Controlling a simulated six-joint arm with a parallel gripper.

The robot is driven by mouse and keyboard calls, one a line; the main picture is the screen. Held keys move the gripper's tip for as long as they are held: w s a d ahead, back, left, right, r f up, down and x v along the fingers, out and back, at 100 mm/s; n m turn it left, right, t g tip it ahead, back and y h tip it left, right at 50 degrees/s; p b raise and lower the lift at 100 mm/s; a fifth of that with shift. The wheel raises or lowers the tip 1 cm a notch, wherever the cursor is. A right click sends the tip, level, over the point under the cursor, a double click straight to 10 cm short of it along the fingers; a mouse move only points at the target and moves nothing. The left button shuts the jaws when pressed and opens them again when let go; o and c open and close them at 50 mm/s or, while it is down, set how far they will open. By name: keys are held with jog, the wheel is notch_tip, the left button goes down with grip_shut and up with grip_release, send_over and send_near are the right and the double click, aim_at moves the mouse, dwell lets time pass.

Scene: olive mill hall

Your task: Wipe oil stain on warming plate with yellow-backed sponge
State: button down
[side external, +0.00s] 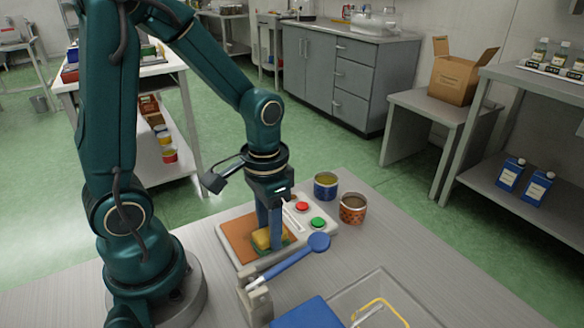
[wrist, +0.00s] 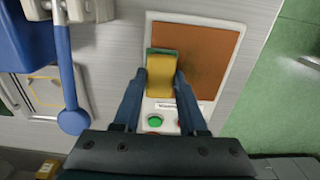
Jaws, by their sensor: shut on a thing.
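The warming plate is a white-framed unit with an orange-brown surface (side external: 236,240); it also shows in the wrist view (wrist: 205,50). Darker blotches show on its surface near the sponge in the wrist view. The sponge (side external: 261,239), yellow-backed with a green face, is between my gripper's fingers at the plate's right part in the side view; the wrist view shows it (wrist: 160,75) over the plate's left edge. My gripper (wrist: 160,80) points down and is shut on the sponge. I cannot tell whether the sponge's underside touches the plate.
A red button (side external: 302,206) and green button (side external: 318,222) sit on the unit's panel. A blue can (side external: 325,185) and an orange patterned can (side external: 353,208) stand behind it. A blue spoon-like tool (side external: 290,262) rests on a holder close to my gripper. A clear tray (side external: 395,290) lies at front right.

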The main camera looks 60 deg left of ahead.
jog(key=shift+s, duration=0.5)
jog(key=shift+a, duration=3.7)
jog(key=shift+d, duration=3.75)
jog(key=shift+s+r, duration=0.1)
jog(key=shift+r, duration=4)
